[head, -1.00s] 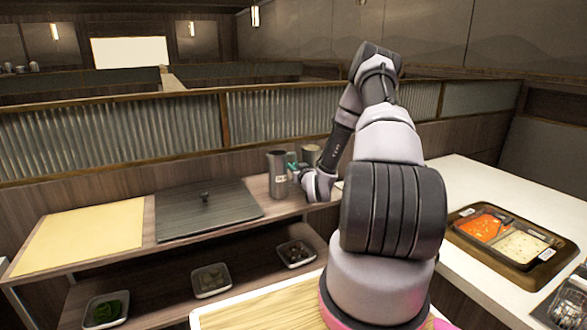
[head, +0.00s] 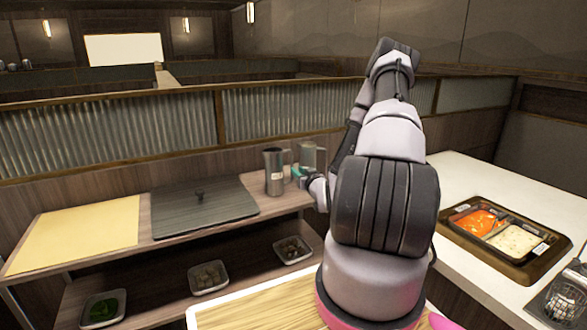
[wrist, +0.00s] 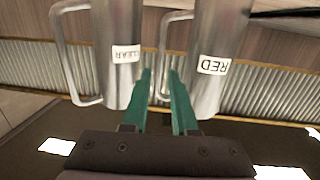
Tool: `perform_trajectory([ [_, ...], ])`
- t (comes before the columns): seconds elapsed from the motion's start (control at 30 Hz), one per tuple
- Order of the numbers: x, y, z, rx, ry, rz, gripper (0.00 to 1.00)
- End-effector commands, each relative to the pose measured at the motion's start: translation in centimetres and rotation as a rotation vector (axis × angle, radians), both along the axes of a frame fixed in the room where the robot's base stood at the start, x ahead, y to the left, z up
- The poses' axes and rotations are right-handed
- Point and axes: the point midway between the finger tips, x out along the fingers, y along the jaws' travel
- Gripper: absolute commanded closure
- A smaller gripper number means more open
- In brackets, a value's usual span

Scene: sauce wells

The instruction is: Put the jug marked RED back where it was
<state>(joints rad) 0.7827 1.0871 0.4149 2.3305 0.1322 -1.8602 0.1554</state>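The metal jug marked RED (wrist: 218,55) stands at the right end of the upper wooden shelf; it is the nearer, left jug in the head view (head: 274,172). The wrist picture is upside down, so there it is on the right. The jug marked CLEAR (wrist: 118,55) stands beside it, behind and to the right in the head view (head: 307,155). My gripper (wrist: 160,78), with green fingers, is at the RED jug's handle. The fingers stand apart with the handle between them, and a gap shows beside it. In the head view the fingertips (head: 299,172) are partly hidden by my arm.
A dark lidded board (head: 180,212) and a yellow board (head: 85,235) lie left of the jugs. Small bowls sit on the lower shelf (head: 150,300). A sauce tray (head: 470,245) stands on the white counter (head: 450,180) at right. A corrugated partition (head: 300,112) runs close behind.

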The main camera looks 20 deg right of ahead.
Motion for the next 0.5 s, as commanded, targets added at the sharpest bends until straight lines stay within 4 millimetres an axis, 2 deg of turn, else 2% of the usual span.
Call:
perform_trajectory([
  [0.1,-1.5,0.1,0.1,0.000,0.001,0.000,0.73],
  [0.23,-2.2,0.1,0.4,-0.003,0.006,0.002,0.73],
  [0.37,-1.3,0.2,1.7,-0.016,0.058,0.017,0.73],
  [0.5,0.0,0.4,4.7,-0.037,0.173,0.027,0.73],
])
